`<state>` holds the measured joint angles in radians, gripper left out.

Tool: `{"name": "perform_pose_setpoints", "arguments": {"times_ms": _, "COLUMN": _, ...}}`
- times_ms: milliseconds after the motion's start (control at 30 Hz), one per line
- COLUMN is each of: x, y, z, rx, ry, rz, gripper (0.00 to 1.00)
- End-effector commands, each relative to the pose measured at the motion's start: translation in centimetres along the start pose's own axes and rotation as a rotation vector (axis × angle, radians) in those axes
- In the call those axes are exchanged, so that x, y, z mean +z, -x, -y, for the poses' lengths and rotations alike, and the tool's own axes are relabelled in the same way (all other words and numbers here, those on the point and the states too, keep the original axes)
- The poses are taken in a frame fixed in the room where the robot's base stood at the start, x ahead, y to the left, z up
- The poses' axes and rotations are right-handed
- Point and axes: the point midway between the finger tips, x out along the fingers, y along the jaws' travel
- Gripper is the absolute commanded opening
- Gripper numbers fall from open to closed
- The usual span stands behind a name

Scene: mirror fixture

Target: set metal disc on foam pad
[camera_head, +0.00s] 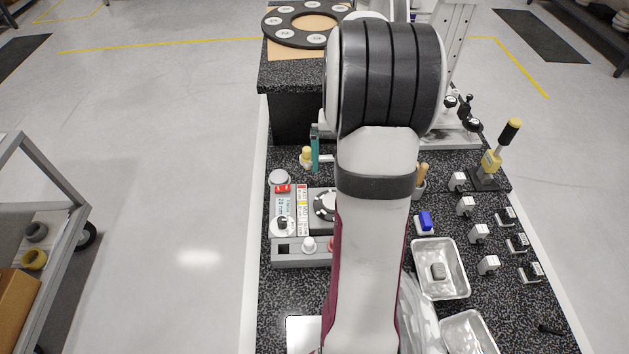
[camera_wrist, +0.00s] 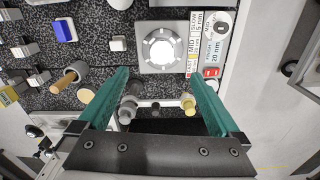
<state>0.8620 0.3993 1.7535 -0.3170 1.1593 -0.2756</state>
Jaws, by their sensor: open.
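My gripper (camera_wrist: 158,75) is open and empty; its two teal fingers stand wide apart in the wrist view. In the head view only one finger shows at the left of my arm, which hides the rest. A black ring plate (camera_head: 272,30) carrying several pale discs (camera_head: 316,39) lies on a tan board (camera_head: 284,51) at the back; I cannot tell whether the metal disc or foam pad is among these. Neither the metal disc nor the foam pad is clearly identifiable.
A yellow-topped piece (camera_wrist: 188,105) and a grey knobbed piece (camera_wrist: 126,110) show between my fingers. A control unit with a round dial (camera_wrist: 161,48) stands nearby. A wooden-handled tool (camera_wrist: 68,79), a blue block (camera_head: 425,222) and several small fixtures (camera_head: 465,206) crowd the speckled bench.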

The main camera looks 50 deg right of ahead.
Motion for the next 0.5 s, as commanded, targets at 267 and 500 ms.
{"name": "perform_pose_setpoints", "arguments": {"times_ms": 267, "x": 0.0, "y": -6.8, "z": 0.1, "rx": 0.0, "ry": 0.001, "rz": 0.003, "gripper": 0.99}}
{"name": "perform_pose_setpoints", "arguments": {"times_ms": 500, "x": -0.7, "y": -10.9, "z": 0.5, "rx": 0.0, "ry": 0.001, "rz": 0.004, "gripper": 0.99}}
